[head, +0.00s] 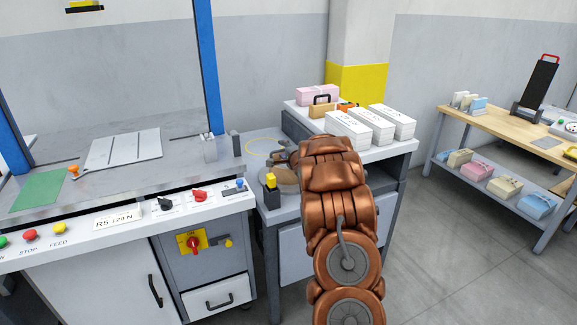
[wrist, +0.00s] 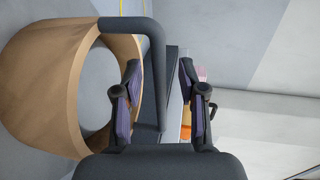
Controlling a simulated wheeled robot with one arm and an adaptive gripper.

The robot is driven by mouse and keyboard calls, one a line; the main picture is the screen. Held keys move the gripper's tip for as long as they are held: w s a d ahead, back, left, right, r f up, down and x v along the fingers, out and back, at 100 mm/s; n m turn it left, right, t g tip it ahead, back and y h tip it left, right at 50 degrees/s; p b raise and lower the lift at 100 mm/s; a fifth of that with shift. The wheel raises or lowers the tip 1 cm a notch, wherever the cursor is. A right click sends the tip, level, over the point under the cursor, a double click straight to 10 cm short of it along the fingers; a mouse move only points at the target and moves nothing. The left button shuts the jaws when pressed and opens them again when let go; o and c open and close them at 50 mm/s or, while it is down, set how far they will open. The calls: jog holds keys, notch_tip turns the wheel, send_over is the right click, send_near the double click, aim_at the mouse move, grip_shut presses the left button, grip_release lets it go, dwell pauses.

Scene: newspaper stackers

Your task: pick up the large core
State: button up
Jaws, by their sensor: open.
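The large core, a wide tan cardboard ring (wrist: 45,90), fills the left of the wrist view with its round opening showing. No core sits between the fingertips.
A dark bent bar (wrist: 150,45) crosses in front of the core and between the fingers. A yellow-topped block (head: 271,184) stands at the table's front left. White paper stacks (head: 348,131) stand on the right shelf. A machine bench (head: 100,195) is at left.

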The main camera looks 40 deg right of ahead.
grip_shut()
dwell(0.3)
dwell(0.5)
